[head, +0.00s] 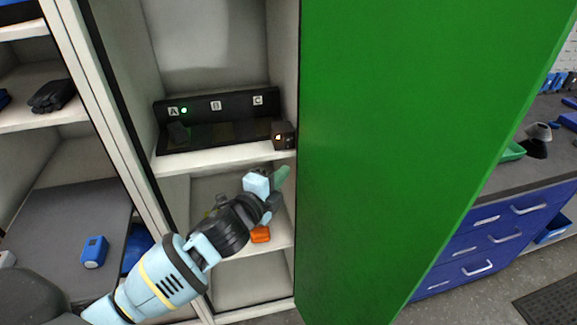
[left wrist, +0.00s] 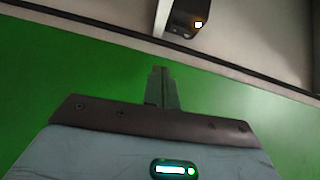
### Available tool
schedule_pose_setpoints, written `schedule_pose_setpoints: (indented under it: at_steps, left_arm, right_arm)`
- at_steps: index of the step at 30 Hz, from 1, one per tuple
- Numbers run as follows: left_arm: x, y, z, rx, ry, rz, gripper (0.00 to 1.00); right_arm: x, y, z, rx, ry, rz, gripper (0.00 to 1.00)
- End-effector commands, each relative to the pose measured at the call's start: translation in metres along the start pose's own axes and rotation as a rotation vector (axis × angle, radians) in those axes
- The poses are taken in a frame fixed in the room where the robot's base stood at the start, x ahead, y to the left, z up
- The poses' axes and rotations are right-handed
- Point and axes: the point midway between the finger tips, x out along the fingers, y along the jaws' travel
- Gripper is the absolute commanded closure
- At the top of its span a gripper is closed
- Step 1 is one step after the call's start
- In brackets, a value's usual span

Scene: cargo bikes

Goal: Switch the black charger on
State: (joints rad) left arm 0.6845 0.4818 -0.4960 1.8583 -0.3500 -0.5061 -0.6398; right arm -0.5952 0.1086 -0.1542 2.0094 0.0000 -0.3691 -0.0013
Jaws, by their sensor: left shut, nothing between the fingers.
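A long black charger (head: 216,106) with slots labelled A, B and C stands on a shelf in the open cabinet. A green light glows beside the A, and a dark block (head: 178,133) sits below it. A small black box (head: 284,142) with a lit orange-white spot stands at the charger's right end; it also shows at the top of the left wrist view (left wrist: 180,22). I cannot tell whether it is part of the charger. My left gripper (head: 281,178) is shut and empty, below the box and apart from it; its closed fingers also show in the left wrist view (left wrist: 160,84).
A large green door (head: 400,140) stands open close to the right of my left gripper. The shelf edge (head: 225,158) lies just above the gripper. An orange object (head: 261,234) is on the shelf below. A blue device (head: 94,252) lies on a grey surface at left.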

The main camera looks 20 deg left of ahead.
Motion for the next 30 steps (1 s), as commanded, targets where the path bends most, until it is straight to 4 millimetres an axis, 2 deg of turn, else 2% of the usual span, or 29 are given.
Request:
schedule_pose_setpoints:
  at_steps: [1, 6, 12, 30]
  left_arm:
    - [-0.011, 0.004, 0.000, 0.000, 0.001, 0.003, 1.00]
    - [-0.041, 0.008, 0.001, 0.000, 0.001, 0.003, 1.00]
    - [-0.060, 0.010, 0.001, -0.001, 0.000, 0.002, 1.00]
    - [-0.065, 0.009, 0.001, 0.000, 0.000, 0.000, 1.00]
  right_arm:
    - [0.001, 0.000, 0.001, 0.000, -0.002, 0.000, 0.71]
    - [0.002, -0.001, 0.002, 0.004, -0.002, -0.002, 0.71]
    - [0.003, -0.001, 0.003, 0.004, -0.004, -0.002, 0.71]
    - [0.004, -0.001, 0.001, 0.003, -0.001, -0.001, 0.71]
